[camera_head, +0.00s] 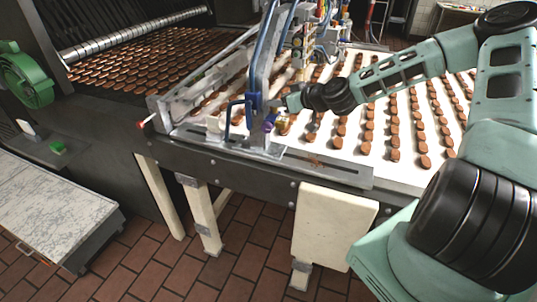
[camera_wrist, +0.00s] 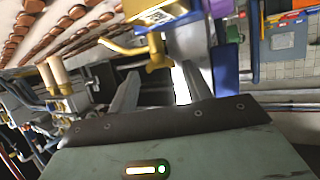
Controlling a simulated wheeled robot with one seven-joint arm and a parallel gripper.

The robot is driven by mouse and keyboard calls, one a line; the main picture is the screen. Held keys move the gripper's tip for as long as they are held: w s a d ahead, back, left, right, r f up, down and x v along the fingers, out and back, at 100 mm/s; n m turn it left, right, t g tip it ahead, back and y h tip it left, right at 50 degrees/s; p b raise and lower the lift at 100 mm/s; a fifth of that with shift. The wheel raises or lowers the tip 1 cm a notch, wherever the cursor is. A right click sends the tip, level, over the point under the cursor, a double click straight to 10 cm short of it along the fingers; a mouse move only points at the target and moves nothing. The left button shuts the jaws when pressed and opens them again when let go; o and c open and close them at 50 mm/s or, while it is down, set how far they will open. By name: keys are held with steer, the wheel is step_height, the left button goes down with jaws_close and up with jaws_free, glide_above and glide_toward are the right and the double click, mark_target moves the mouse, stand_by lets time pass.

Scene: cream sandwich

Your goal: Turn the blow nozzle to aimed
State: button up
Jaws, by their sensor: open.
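What looks like the blow nozzle is a brass piece with a thin bent tube (camera_wrist: 157,50), hanging below a yellow block with a printed label (camera_wrist: 155,14) in the wrist view. The tube points left in that picture. In the head view a small brass part (camera_head: 283,125) shows beside a purple cylinder (camera_head: 270,122), near the blue upright. My gripper (camera_head: 286,103) is at the machine's near edge, close to these parts. In the wrist view its two fingers (camera_wrist: 157,88) are spread, with the brass piece just beyond the gap. Nothing is visible between them; contact cannot be told.
A blue bent handle (camera_head: 235,112) stands left of my gripper. Blue hoses and a valve cluster (camera_head: 305,40) rise behind it. Rows of brown biscuits lie on the white conveyor (camera_head: 375,125). The tiled floor (camera_head: 245,240) in front is clear.

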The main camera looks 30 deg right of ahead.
steer(key=shift+a+y, duration=0.15)
steer(key=shift+y, duration=0.15)
steer(key=s+d+r+n+g+y+b, duration=0.2)
steer(key=s+d+r+n+y+b, duration=0.25)
steer(key=s+d, duration=0.7)
steer(key=s+a+f+n+g, duration=0.1)
steer(key=a+f+g, duration=0.2)
steer(key=a, duration=0.5)
steer(key=a+f+n+g, duration=0.1)
steer(key=a+f+g, duration=0.25)
steer(key=a, duration=0.55)
steer(key=s+a+f+g+h+b, duration=0.1)
steer(key=s+a+f+g+b, duration=0.1)
steer(key=a, duration=0.5)
steer(key=s+a+f+g+h+b, duration=0.2)
steer(key=s+a+f+g, duration=0.2)
steer(key=s+a+f, duration=0.1)
steer(key=shift+s+a, duration=0.9)
steer(key=shift+s, duration=0.25)
steer(key=shift+f, duration=0.1)
